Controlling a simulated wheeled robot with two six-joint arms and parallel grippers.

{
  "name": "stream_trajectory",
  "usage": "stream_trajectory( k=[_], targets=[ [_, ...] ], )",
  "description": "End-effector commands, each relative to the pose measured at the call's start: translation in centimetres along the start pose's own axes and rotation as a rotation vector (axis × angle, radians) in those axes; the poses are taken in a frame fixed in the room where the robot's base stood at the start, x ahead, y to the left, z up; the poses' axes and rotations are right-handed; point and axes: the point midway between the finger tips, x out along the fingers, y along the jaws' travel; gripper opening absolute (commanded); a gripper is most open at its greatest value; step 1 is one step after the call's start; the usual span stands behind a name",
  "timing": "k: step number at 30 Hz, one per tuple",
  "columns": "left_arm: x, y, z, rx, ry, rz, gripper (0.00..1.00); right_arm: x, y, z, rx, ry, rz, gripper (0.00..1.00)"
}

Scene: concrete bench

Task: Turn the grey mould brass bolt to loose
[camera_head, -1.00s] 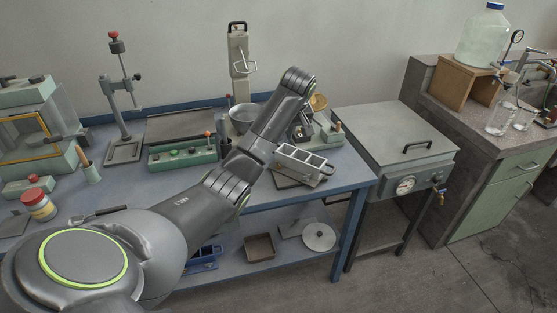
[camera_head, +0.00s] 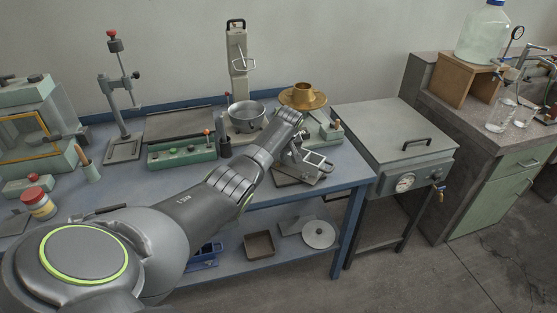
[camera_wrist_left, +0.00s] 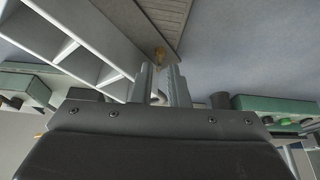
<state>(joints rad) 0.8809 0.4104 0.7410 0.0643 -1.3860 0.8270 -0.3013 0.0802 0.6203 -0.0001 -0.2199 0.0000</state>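The grey mould, an open box with dividing walls, fills the upper left of the left wrist view (camera_wrist_left: 85,35). In the head view, part of the grey mould (camera_head: 317,159) shows beside my left forearm, on the bench's right end. The brass bolt (camera_wrist_left: 160,53) shows as a small brass piece beside the mould's wall, just past my fingertips. My left gripper (camera_wrist_left: 162,72) has its two fingers a little apart, with a narrow gap between them. The fingers seem close to the bolt; contact is unclear. My right gripper is not in view.
A steel bowl (camera_head: 247,115) and a brass dish (camera_head: 303,97) stand behind my left arm. A green block with several knobs (camera_head: 182,152) lies to its left. A grey lidded cabinet (camera_head: 395,135) adjoins the bench on the right.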

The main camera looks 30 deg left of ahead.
Motion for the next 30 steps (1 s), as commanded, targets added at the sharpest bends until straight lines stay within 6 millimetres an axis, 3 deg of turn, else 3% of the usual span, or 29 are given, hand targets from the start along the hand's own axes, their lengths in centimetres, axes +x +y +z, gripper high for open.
stream_trajectory(
  k=[7,20,24,30],
  targets=[
    [2.1,0.1,0.0,0.001,0.000,0.000,0.14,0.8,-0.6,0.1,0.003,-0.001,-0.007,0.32],
    [2.6,0.1,0.0,0.001,0.001,0.001,0.14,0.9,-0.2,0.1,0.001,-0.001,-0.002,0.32],
    [2.6,0.1,0.0,0.001,0.000,0.001,0.00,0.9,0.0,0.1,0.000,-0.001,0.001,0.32],
    [2.6,0.1,0.0,0.000,0.000,0.001,0.00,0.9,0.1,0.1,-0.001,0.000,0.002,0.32]
  ],
)
